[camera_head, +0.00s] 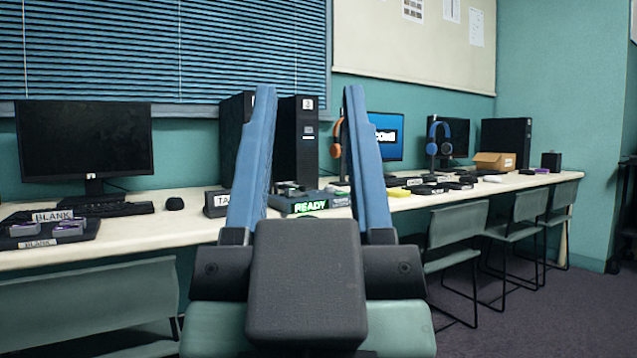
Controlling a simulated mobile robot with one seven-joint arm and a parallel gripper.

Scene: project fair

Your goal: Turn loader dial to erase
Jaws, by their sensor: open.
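My gripper (309,92) is in the foreground, its two blue fingers upright, spread apart and empty. The gripper does not appear to touch the device.
A cream table (150,232) runs along the wall. A black computer tower (297,140) stands behind the device. A label block (217,203) is left of it, and a tray (75,240) marked "BLANK" farther left. Chairs (455,237) line the front edge.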

